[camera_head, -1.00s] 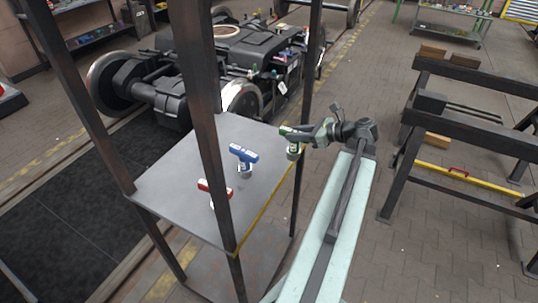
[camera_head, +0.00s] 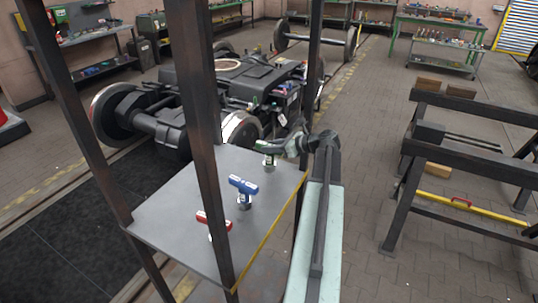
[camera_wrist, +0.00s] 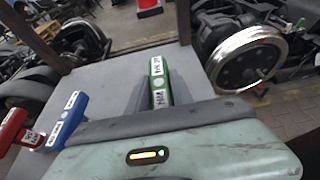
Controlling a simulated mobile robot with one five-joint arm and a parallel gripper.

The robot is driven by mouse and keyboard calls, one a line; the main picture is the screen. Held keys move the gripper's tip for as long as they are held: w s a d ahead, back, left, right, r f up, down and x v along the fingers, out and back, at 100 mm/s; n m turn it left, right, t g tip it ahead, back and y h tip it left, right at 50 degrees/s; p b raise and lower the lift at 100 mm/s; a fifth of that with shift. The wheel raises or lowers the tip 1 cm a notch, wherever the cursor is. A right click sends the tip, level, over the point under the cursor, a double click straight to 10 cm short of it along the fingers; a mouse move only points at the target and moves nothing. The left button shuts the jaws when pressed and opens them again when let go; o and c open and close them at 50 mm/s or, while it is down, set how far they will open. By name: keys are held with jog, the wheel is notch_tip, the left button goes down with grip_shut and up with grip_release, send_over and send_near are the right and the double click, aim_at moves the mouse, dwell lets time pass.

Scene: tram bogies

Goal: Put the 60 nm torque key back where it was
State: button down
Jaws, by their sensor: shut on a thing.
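My gripper (camera_head: 274,148) is shut on a green T-shaped key (camera_head: 263,147) over the back right part of the grey shelf plate (camera_head: 170,225). The key hangs upright with its metal socket down; I cannot tell whether it touches the plate. In the wrist view, the green key (camera_wrist: 157,84) lies between the fingers, with a white label too small to read surely. A blue key (camera_head: 243,186) and a red key (camera_head: 212,222) stand upright on the plate, nearer the front. They also show at the left in the wrist view, the blue key (camera_wrist: 67,119) beside the red key (camera_wrist: 14,128).
Dark rack posts (camera_head: 205,130) rise around the plate, one close to my arm. A yellow strip (camera_head: 268,232) runs along the plate's right edge. A bogie (camera_head: 190,95) stands behind. Black trestles (camera_head: 440,140) stand at the right, with open paved floor between.

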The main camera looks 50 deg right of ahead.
jog(key=f+b, duration=0.4)
jog(key=shift+w+d, duration=0.1)
jog(key=shift+w, duration=0.25)
jog(key=shift+r, duration=0.2)
jog(key=shift+f, duration=0.2)
jog(key=c, duration=1.1)
grip_release()
jog(key=shift+r, duration=0.1)
jog(key=shift+s+r+p, duration=0.1)
jog(key=shift+r+p, duration=0.15)
jog(key=shift+p, duration=0.2)
jog(key=shift+p+v, duration=2.1)
jog(key=shift+v, duration=3.75)
jog(key=shift+f, duration=0.1)
